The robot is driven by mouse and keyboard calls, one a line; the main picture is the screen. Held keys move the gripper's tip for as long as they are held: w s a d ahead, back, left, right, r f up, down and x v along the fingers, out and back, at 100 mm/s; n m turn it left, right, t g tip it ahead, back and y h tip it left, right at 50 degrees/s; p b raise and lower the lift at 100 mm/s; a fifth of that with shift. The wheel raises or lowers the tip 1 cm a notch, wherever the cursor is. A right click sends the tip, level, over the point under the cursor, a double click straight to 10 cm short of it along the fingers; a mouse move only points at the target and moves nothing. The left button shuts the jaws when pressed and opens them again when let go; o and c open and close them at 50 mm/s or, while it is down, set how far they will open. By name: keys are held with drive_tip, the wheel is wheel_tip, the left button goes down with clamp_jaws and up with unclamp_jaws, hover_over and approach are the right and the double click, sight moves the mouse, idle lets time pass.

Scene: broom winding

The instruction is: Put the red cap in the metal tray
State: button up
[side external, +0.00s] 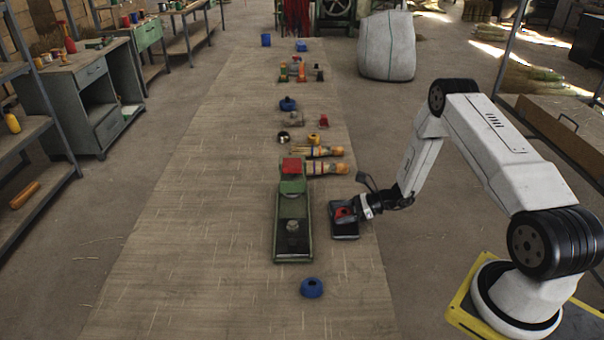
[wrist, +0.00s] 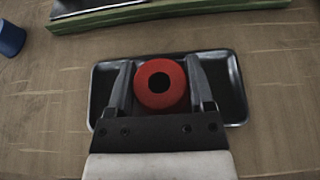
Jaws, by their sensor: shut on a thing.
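The red cap (wrist: 144,84) is a round red ring with a dark hole in its middle. In the wrist view it sits between the two fingers of my gripper (wrist: 160,82), which is shut on it. The dark metal tray (wrist: 234,103) with a pale rim lies below the gripper and cap, and both overlap it in this view. In the side view the tray (side external: 345,236) lies on the right part of the long table, with the red cap (side external: 344,212) over it and my gripper (side external: 352,208) beside it. I cannot tell whether the cap touches the tray floor.
Brooms with orange-tan bristles (side external: 325,168) lie behind. The left side of the table (side external: 190,230) is clear.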

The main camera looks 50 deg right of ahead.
drive_tip(key=shift+f, duration=0.1)
drive_tip(key=o, duration=1.3)
drive_tip(key=v, duration=1.2)
